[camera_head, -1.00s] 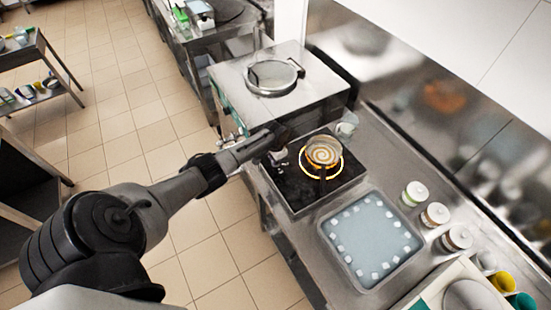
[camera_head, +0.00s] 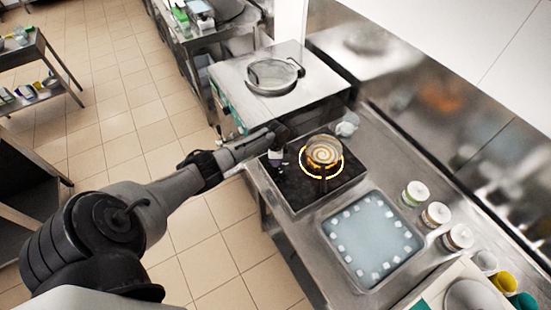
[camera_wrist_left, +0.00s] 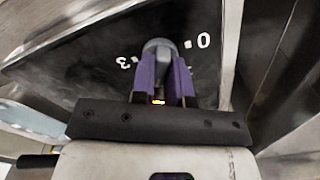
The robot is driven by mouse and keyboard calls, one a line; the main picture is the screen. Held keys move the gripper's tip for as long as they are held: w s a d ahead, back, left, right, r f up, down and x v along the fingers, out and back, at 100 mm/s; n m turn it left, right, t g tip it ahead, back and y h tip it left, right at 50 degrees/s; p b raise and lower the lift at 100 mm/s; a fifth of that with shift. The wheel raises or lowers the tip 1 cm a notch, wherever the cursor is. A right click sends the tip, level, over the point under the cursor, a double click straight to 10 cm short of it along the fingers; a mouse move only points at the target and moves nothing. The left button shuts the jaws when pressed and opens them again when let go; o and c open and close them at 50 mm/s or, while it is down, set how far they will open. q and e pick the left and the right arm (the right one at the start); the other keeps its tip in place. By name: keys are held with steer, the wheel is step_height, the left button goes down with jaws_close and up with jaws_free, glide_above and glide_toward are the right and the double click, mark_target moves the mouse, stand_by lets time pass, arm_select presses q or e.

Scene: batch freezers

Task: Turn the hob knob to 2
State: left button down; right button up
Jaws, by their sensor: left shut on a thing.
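The hob (camera_head: 305,190) is a black plate with a glowing orange ring, set in the steel counter. A pot with a spiral of pale content (camera_head: 324,152) stands on the ring. The hob knob (camera_wrist_left: 158,46) is grey and rounded in the left wrist view, with a white 3 to its left and a 0 to its right. My left gripper (camera_wrist_left: 166,78) has purple fingers shut on the knob; its fingertips hide part of it. In the head view my left gripper (camera_head: 276,157) is at the hob's left corner. The knob's pointer and the 2 cannot be made out. My right gripper is not in view.
A steel machine with a round lid (camera_head: 272,75) stands just behind the hob. A shallow tray with white cubes (camera_head: 372,240) lies in front of it. Several lidded jars (camera_head: 436,214) stand to the right, near the wall.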

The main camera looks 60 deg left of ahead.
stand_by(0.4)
arm_select(q)
steer(key=c, duration=1.1)
jaws_free()
steer(key=shift+r, duration=6.9)
